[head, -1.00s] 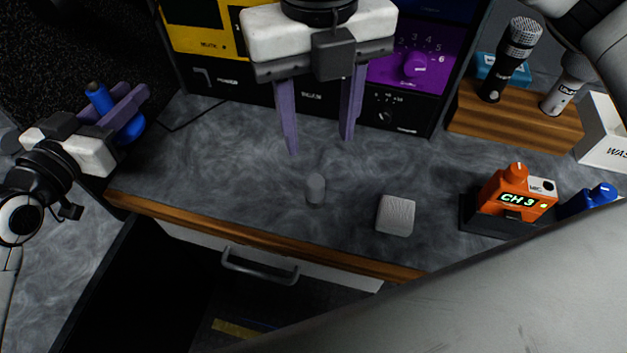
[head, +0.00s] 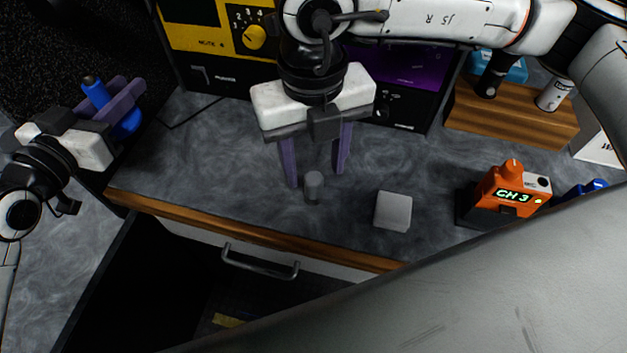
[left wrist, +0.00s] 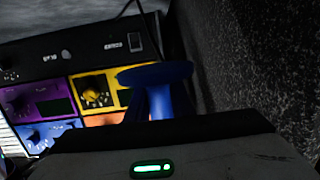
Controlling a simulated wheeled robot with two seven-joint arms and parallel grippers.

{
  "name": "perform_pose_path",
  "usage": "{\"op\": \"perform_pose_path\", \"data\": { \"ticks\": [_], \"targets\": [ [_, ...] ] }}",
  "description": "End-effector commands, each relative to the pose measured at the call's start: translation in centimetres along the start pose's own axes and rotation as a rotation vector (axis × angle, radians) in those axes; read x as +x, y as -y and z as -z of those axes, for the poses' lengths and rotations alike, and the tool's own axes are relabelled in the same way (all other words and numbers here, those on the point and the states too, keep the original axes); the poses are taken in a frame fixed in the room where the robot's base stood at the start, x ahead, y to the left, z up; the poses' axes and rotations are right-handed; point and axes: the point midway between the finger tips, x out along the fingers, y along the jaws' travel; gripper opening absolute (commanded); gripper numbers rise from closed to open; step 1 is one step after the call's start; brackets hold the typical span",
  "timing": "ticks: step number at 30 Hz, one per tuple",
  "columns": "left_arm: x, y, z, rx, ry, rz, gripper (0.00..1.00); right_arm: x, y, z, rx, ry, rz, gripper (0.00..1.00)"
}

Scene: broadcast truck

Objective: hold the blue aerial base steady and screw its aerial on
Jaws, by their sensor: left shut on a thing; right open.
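The blue aerial base (head: 127,123) is between the purple fingers of my left gripper (head: 112,104), which is shut on it beyond the desk's left end. A blue post with a dark tip shows at its upper left. In the left wrist view, its blue round plate and stem (left wrist: 155,75) show. A short grey cylinder (head: 313,187) stands upright on the desk; it may be the aerial, but I cannot tell. My right gripper (head: 315,179) is open, pointing down, with one finger on each side of the cylinder in the picture. I cannot tell whether they touch.
A pale grey block (head: 393,211) lies right of the cylinder. An orange unit reading CH 3 (head: 510,192) and a blue unit (head: 583,190) stand further right. A wooden microphone stand (head: 510,122) and coloured equipment panels (head: 205,27) line the back. A drawer handle (head: 260,263) is below the desk edge.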

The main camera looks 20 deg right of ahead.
Motion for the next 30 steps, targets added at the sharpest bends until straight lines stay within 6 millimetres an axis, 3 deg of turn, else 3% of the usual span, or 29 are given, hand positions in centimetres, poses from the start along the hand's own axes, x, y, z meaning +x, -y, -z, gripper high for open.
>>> {"op": "perform_pose_path", "data": {
  "ticks": [7, 19, 27, 30],
  "targets": [
    [-0.1, 0.0, 0.9, 0.001, -0.005, 0.000, 0.00, 3.2, -0.3, 0.0, 0.001, -0.002, 0.000, 0.46],
    [-0.1, 0.0, 0.9, 0.001, -0.005, 0.000, 0.00, 3.7, -0.3, -0.1, 0.000, 0.000, 0.000, 0.46],
    [-0.1, 0.0, 0.9, 0.001, -0.005, 0.000, 0.00, 3.7, -0.3, 0.0, 0.000, 0.000, 0.000, 0.02],
    [-0.1, 0.0, 0.9, 0.001, -0.005, 0.000, 0.00, 3.6, -0.3, 0.0, 0.000, 0.000, 0.000, 0.02]
  ]
}}
